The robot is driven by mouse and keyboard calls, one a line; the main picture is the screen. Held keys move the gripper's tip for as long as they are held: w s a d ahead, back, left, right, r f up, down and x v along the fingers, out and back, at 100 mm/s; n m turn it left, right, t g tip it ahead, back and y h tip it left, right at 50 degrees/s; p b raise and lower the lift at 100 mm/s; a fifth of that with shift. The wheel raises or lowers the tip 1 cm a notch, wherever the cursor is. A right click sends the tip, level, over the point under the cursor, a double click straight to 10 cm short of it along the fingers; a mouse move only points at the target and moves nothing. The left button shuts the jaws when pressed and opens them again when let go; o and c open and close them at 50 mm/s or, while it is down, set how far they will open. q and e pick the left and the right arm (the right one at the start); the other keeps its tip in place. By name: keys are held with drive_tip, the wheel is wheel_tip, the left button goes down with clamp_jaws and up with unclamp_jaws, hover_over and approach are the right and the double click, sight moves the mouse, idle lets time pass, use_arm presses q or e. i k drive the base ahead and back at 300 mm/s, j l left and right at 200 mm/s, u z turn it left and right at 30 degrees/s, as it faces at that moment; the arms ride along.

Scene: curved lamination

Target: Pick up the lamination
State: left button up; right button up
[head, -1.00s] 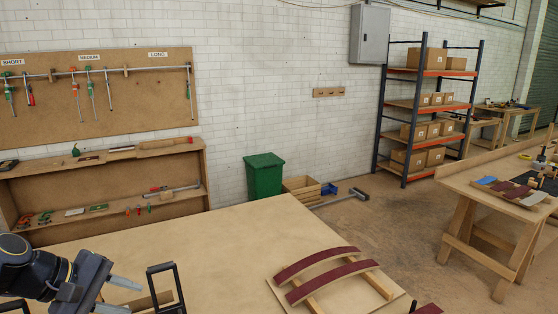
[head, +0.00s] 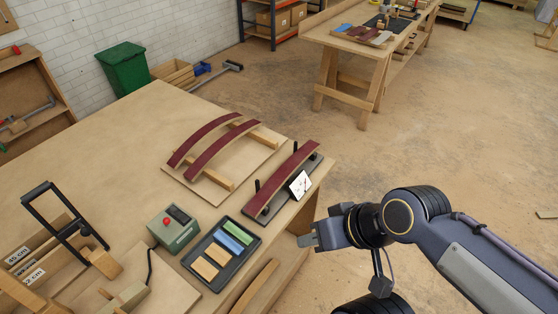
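Three curved, dark red laminations are in the head view. Two of them, a rear one (head: 203,138) and a front one (head: 222,149), rest side by side across wooden strips on a light board (head: 208,196). The third lamination (head: 284,175) lies along a black stand (head: 262,213) with a small white panel at the table's right edge. My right gripper (head: 305,238) is beyond that edge, below and to the right of the third lamination and apart from it. Its fingers are small and seen at an angle, so their opening is unclear. My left gripper is out of view.
A green-grey box with a red button (head: 173,229) and a black tray (head: 222,254) of coloured blocks stand near the front edge. A black-handled frame (head: 62,222) is at the left. The table's back left is bare. Floor is clear behind my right arm.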

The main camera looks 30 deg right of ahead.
sight(266, 193)
drive_tip(key=l+u, duration=0.2)
drive_tip(key=u, duration=0.25)
drive_tip(key=l+u, duration=0.2)
drive_tip(key=u, duration=0.25)
drive_tip(key=l+u, duration=0.2)
drive_tip(key=u, duration=0.3)
drive_tip(key=k+l+u, duration=0.15)
drive_tip(key=l, duration=0.25)
drive_tip(key=k+l+u, duration=0.15)
drive_tip(key=l, duration=0.25)
drive_tip(key=k+l+u, duration=0.15)
drive_tip(key=l, duration=0.2)
drive_tip(key=k+l+u, duration=0.15)
drive_tip(key=l, duration=0.2)
drive_tip(key=k+l, duration=0.3)
drive_tip(key=l, duration=0.15)
